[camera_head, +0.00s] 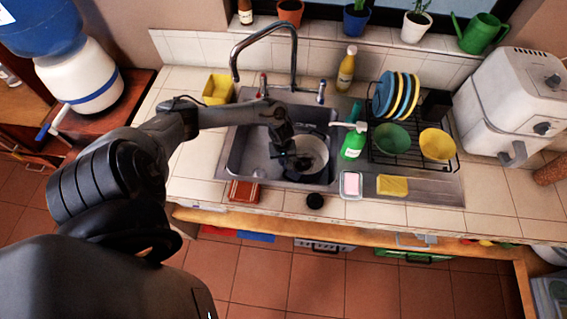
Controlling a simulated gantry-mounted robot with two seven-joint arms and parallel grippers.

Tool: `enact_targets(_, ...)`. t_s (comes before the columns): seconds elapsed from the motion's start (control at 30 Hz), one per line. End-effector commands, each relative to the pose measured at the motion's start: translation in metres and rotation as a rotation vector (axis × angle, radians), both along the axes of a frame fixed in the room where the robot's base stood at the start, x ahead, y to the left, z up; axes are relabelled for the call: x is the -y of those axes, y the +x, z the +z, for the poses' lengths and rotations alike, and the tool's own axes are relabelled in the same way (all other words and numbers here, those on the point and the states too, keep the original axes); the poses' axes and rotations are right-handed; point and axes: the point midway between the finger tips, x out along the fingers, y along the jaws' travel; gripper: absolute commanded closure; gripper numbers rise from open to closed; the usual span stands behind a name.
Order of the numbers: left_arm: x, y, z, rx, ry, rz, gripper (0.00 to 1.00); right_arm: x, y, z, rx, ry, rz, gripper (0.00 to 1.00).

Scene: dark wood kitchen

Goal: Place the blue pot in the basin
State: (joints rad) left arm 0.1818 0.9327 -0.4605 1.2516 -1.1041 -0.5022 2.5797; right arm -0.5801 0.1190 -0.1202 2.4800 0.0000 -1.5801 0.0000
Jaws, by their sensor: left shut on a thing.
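A cooking pot (314,153) with a pale inside is in the sink basin (255,155), toward its right side. Its outer colour is mostly hidden, so I cannot tell if it is blue. My left arm reaches in from the left over the basin. My left gripper (288,160) is shut on the pot at its left edge; the fingertips are small and dark here. I cannot tell whether the pot rests on the basin floor. My right gripper is not in view.
A faucet (292,60) arches behind the basin. A green soap bottle (353,141) stands close to the right of the basin, beside a dish rack (405,150) with plates and bowls. A yellow sponge (392,185) lies at the front. A blue plant pot (355,22) stands on the windowsill.

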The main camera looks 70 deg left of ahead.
Motion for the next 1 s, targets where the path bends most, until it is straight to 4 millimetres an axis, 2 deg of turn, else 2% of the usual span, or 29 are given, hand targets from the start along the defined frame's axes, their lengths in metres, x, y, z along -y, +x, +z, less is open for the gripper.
enact_targets(0.03,0.001,0.001,-0.008,0.001,-0.003,0.000,1.00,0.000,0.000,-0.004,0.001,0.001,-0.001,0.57)
enact_targets(0.17,0.000,0.002,-0.020,0.003,-0.001,0.001,1.00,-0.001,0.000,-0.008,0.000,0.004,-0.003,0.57)
enact_targets(0.6,0.000,0.002,-0.024,0.003,-0.001,0.000,1.00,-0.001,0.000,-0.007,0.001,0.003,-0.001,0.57)
enact_targets(0.63,0.001,0.000,-0.025,0.001,-0.001,-0.001,0.89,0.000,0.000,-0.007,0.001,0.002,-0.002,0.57)
enact_targets(0.77,0.000,0.000,-0.025,0.001,-0.001,-0.001,0.69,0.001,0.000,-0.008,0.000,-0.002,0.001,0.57)
enact_targets(0.8,0.000,0.000,-0.025,0.001,-0.001,-0.001,0.67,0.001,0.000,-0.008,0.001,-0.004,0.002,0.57)
enact_targets(1.0,0.000,0.000,-0.025,0.000,0.000,-0.001,0.67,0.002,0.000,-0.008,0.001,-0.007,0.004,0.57)
